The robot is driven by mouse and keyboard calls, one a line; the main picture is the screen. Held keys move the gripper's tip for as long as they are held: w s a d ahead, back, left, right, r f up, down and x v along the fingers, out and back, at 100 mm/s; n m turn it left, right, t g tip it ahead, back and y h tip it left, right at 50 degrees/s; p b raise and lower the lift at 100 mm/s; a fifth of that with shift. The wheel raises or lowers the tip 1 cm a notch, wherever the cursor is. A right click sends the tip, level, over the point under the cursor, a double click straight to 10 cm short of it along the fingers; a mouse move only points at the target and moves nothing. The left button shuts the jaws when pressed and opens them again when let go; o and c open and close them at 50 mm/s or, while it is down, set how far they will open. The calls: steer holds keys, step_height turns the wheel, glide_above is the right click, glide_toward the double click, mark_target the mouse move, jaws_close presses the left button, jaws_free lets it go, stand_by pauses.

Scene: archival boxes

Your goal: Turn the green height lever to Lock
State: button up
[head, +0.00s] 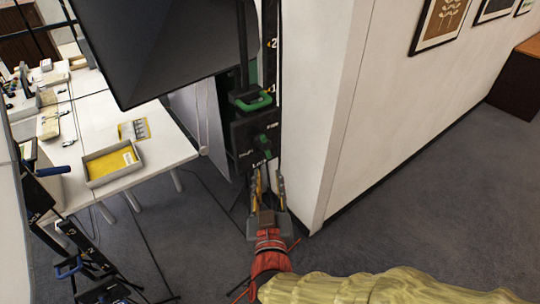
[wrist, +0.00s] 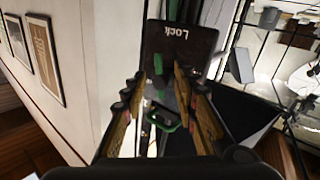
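The green height lever (head: 263,141) is on a black upright panel (head: 242,133) at the wall's end in the head view. White labels surround it; the lowest, near my fingertips, seems to read Lock. My gripper (head: 268,178) is just below the lever, fingers pointing up at the panel, apart and with nothing held. In the wrist view the panel (wrist: 192,46) shows Lock upside down, and my gripper (wrist: 160,82) has its fingers spread. Green parts of the lever (wrist: 159,92) show in the gap between them; I cannot tell whether they touch. The lever's exact setting is unclear.
A green handle (head: 252,103) is above the lever, under a large dark hood (head: 165,45). The white wall (head: 318,120) stands close on the right. A white table (head: 105,118) with a yellow-bottomed tray (head: 92,183) is at left. Grey floor is open at right.

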mark_target(268, 154)
steer(key=shift+w+d+r, duration=0.1)
steer(key=shift+w+r, duration=0.05)
steer(key=shift+w, duration=1.85)
steer(key=shift+w+r, duration=0.1)
steer(key=shift+w, duration=1.85)
steer(key=shift+c, duration=0.9)
jaws_close()
